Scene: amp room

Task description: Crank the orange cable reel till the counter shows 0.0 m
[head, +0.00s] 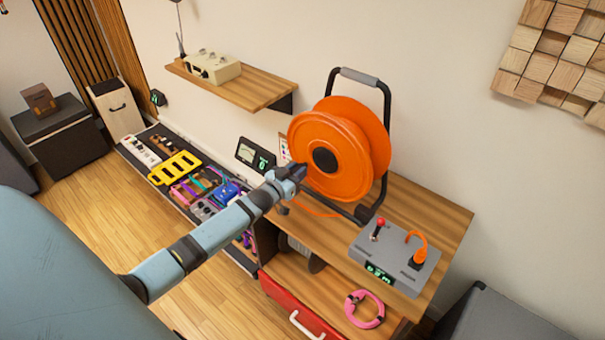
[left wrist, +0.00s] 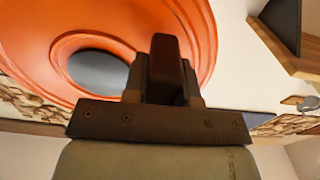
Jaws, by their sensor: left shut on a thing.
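The orange cable reel (head: 336,155) stands upright in a black tube frame on the wooden bench. Its round face and dark hub also fill the upper left of the left wrist view (left wrist: 185,25). My left gripper (head: 297,171) is at the reel's lower left edge, in front of its face. It is shut on the reel's crank handle, which the fingers mostly hide; the fingers show dark and close up in the left wrist view (left wrist: 165,75). A grey box (head: 405,250) right of the reel has a small green display (head: 380,272); its digits are too small to read surely. My right gripper is not in view.
A dark meter with a green readout (head: 250,155) stands left of the reel. A wall shelf (head: 235,88) holds a cream device.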

